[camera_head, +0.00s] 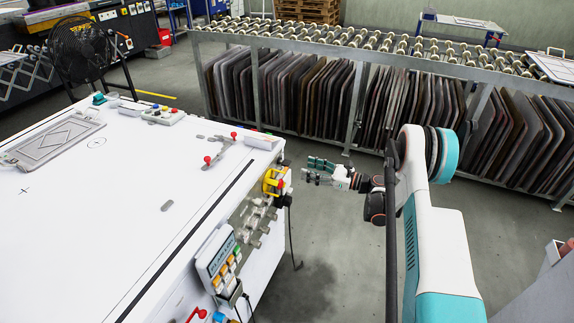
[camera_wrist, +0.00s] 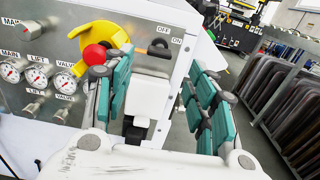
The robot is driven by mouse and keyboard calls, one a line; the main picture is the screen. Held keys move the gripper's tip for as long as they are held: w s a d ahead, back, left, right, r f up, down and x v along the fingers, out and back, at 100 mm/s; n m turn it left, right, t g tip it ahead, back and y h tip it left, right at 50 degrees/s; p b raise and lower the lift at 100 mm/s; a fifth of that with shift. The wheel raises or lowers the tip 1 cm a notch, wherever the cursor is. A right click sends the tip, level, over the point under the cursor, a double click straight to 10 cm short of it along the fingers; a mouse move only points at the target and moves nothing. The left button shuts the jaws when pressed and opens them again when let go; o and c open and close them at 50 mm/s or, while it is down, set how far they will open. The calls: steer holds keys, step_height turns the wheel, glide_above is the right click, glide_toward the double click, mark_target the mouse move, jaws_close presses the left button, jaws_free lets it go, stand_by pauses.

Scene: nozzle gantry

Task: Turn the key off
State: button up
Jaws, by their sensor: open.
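A black key switch (camera_wrist: 159,49) sits on the grey panel (camera_wrist: 45,47) in the wrist view, just below the OFF label and left of the ON label. Which label it points to is hard to tell. My gripper (camera_wrist: 150,78) is open and empty in front of the panel, with its teal fingers on either side below the key and apart from it. In the head view my gripper (camera_head: 309,171) is beside the table's right side, level with the yellow switch guard. The key cannot be made out there.
A yellow guard (camera_wrist: 119,36) with a red knob (camera_wrist: 95,54) is left of the key. Gauges (camera_wrist: 12,71) and valve knobs are further left. The white table (camera_head: 105,220) is left in the head view. A roller rack (camera_head: 400,52) with dark panels stands behind; floor between is clear.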

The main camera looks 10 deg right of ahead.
mark_target(290, 163)
steer(key=b+x, duration=0.2)
steer(key=x, duration=0.8)
steer(key=shift+b, duration=0.3)
steer(key=c, duration=1.1)
